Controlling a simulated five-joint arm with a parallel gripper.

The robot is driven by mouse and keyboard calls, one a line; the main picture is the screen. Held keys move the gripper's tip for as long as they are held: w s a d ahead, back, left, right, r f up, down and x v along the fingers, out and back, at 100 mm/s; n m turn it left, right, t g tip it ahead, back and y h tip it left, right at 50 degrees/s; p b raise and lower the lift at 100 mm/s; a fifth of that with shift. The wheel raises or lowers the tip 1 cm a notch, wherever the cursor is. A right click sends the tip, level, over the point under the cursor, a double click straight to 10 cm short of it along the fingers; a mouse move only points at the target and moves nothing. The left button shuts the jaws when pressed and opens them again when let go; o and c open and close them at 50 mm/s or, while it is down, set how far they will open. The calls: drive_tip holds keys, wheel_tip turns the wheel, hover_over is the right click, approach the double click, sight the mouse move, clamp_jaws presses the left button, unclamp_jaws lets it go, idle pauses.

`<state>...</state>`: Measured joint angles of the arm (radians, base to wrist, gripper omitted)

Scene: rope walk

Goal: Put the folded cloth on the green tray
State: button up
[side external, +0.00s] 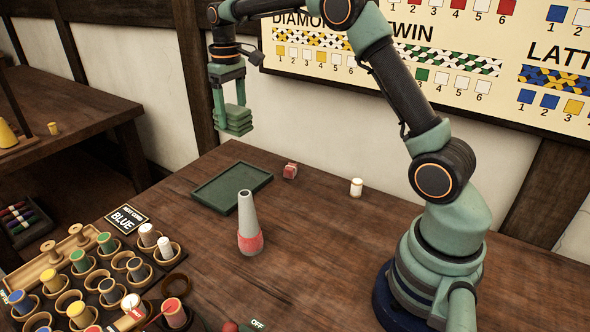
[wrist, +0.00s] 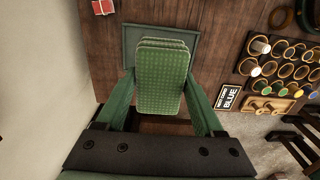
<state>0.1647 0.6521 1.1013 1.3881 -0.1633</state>
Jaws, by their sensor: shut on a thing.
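The folded cloth is a green stack of layers (side external: 235,119), held up in the air between the fingers of my gripper (side external: 229,100) in the side view. My gripper is shut on it. In the wrist view the cloth (wrist: 161,80) shows a dotted top face between the two green fingers. The green tray (side external: 213,191) lies flat on the wooden table, below and apart from the cloth, and looks empty in the side view. In the wrist view the tray (wrist: 134,34) is behind the cloth, which hides much of it.
A grey cone with a pink band (side external: 249,223) stands just in front of the tray. A red block (side external: 290,171) and a white spool (side external: 356,187) sit right of it. A spool rack (side external: 90,270) and a BLUE sign (side external: 126,218) are at front left.

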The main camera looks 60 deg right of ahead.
wheel_tip(320, 180, down, 17)
drive_tip(key=shift+r, duration=0.2)
idle(0.3)
drive_tip(key=shift+f, duration=0.3)
drive_tip(key=o, duration=1.4)
